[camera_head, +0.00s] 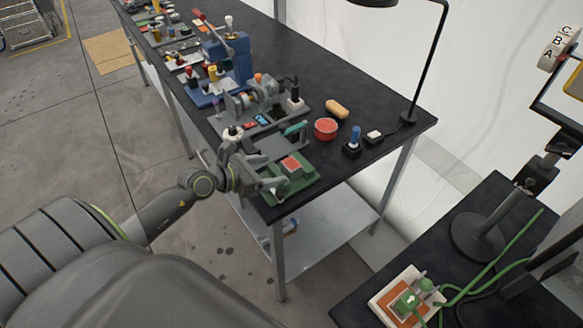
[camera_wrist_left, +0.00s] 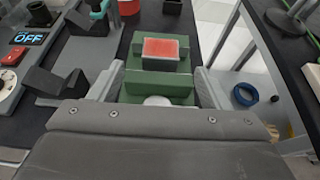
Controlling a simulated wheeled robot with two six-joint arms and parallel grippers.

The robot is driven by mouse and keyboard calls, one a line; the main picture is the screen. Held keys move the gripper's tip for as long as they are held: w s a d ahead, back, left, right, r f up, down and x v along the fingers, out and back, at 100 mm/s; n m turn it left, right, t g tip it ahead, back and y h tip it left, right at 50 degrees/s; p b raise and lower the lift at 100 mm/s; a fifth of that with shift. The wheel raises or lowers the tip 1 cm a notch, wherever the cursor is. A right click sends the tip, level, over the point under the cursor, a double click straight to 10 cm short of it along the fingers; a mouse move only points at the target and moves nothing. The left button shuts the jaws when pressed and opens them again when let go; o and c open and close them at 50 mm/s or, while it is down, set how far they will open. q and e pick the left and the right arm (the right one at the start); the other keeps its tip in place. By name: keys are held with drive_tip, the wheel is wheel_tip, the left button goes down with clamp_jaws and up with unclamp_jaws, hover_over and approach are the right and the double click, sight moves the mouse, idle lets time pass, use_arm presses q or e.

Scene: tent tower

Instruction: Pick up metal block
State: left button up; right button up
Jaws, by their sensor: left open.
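A block with a flat red-orange top (camera_head: 291,165) sits on a green fixture (camera_head: 302,185) at the near end of the black table. In the left wrist view the red-topped block (camera_wrist_left: 165,48) stands straight ahead, between green bars (camera_wrist_left: 158,80). I cannot tell which piece is the metal block; the red-topped one has grey edges. My left gripper (camera_head: 266,172) is open at the near left side of the fixture. In the left wrist view its light-grey fingers (camera_wrist_left: 157,88) stand apart, left and right of the green bars. My right gripper is not in view.
A red bowl (camera_head: 326,128), a blue-topped knob (camera_head: 354,142) and a lamp base (camera_head: 400,131) stand further right. Several devices crowd the table's left, including a blue press (camera_head: 233,60). A second black table (camera_head: 460,265) holds a board with green cables. The near table edge is close.

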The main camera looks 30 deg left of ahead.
sight(289, 165)
use_arm(q)
drive_tip(key=shift+p+x, duration=0.7)
drive_tip(key=shift+x, duration=2.55)
drive_tip(key=shift+r, duration=0.1)
drive_tip(key=shift+s, duration=0.1)
drive_tip(key=c, duration=1.2)
drive_tip(key=shift+c, duration=0.6)
drive_tip(key=shift+r, duration=0.15)
